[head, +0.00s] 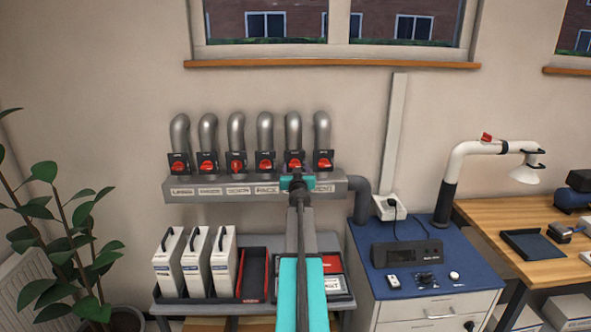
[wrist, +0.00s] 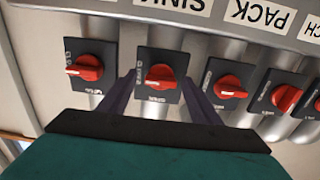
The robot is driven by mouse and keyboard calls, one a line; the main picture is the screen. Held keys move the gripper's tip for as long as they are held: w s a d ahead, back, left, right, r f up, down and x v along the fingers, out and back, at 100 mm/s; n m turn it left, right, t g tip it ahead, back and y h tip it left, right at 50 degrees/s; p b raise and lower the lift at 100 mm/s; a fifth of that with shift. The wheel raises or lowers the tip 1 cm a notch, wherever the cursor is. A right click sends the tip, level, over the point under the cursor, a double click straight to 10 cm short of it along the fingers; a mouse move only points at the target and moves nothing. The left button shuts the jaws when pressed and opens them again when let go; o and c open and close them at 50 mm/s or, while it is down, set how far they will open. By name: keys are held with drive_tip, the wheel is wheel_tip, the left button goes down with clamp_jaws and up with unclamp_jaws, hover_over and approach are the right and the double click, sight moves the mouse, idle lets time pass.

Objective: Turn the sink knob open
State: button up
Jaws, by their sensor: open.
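The sink knob (wrist: 165,75) is a red handle on a dark square plate, near the middle of the wrist view, with the SINK label (wrist: 184,6) above it, upside down. Its handle lies roughly sideways. My gripper (wrist: 160,82) is open, with one dark finger on each side of this knob; I cannot tell whether either touches it. In the head view the sink knob (head: 293,164) is fifth from the left in the row. My gripper (head: 297,180) is just below it and hides its label.
Neighbouring red knobs stand close by, one to the left (wrist: 85,67) and the pack knob (wrist: 230,87) to the right in the wrist view. The grey duct (head: 345,187) runs under the row. Below are a shelf with white boxes (head: 194,262) and a blue-topped cabinet (head: 370,240).

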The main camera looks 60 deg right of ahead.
drive_tip(key=c, duration=1)
drive_tip(key=shift+c, duration=0.2)
drive_tip(key=shift+n, duration=0.7)
drive_tip(key=n, duration=0.3)
drive_tip(key=shift+p, duration=0.3)
drive_tip(key=n, duration=0.4)
drive_tip(key=shift+n, duration=0.3)
drive_tip(key=n, duration=0.9)
